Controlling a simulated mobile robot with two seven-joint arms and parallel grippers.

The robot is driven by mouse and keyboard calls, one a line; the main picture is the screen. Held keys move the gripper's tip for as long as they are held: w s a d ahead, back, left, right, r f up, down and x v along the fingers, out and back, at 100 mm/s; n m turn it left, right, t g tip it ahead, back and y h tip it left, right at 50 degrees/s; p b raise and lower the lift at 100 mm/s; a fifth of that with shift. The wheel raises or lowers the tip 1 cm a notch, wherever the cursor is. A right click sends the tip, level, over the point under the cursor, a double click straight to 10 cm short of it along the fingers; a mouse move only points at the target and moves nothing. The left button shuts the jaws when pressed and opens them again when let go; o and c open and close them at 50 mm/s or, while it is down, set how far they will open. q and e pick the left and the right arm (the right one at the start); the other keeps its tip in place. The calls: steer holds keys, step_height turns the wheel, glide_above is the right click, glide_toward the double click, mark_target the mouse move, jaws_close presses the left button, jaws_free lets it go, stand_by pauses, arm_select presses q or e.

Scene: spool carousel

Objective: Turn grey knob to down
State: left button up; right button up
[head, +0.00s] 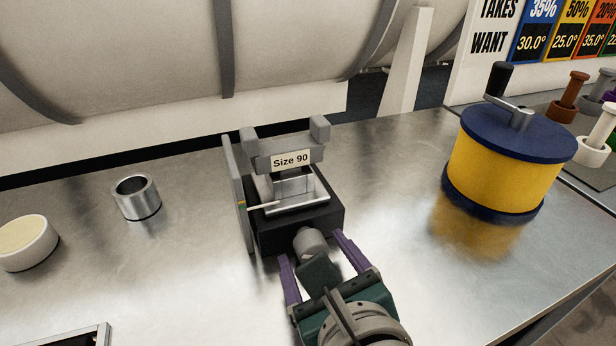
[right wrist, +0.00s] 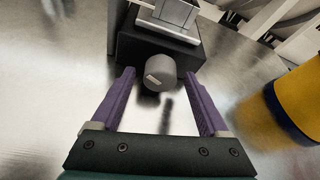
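The grey knob (head: 310,243) is on the front face of a black box-shaped device that carries a "Size 90" label (head: 291,160). In the right wrist view the knob (right wrist: 160,74) shows a small pale mark on its left side. My right gripper (head: 314,246) is open, with its purple fingers on either side of the knob. In the right wrist view the gripper (right wrist: 158,92) shows gaps between the knob and both fingers. My left gripper is not in view.
A yellow drum with a blue lid and crank (head: 505,155) stands at right. A metal ring (head: 137,198) and a round cream-topped container (head: 27,243) stand at left. A thin upright plate (head: 236,195) is beside the black device. The metal table is clear between them.

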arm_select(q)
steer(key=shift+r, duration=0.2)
arm_select(e)
steer(key=shift+s+r, duration=0.2)
steer(key=shift+s, duration=0.15)
arm_select(q)
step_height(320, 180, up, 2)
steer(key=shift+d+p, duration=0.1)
steer(key=shift+p, duration=1.1)
arm_select(e)
steer(key=v, duration=0.8)
steer(key=shift+s+d, duration=0.15)
steer(key=shift+s+d+r, duration=0.1)
steer(key=shift+s+r, duration=0.1)
steer(key=shift+s, duration=0.15)
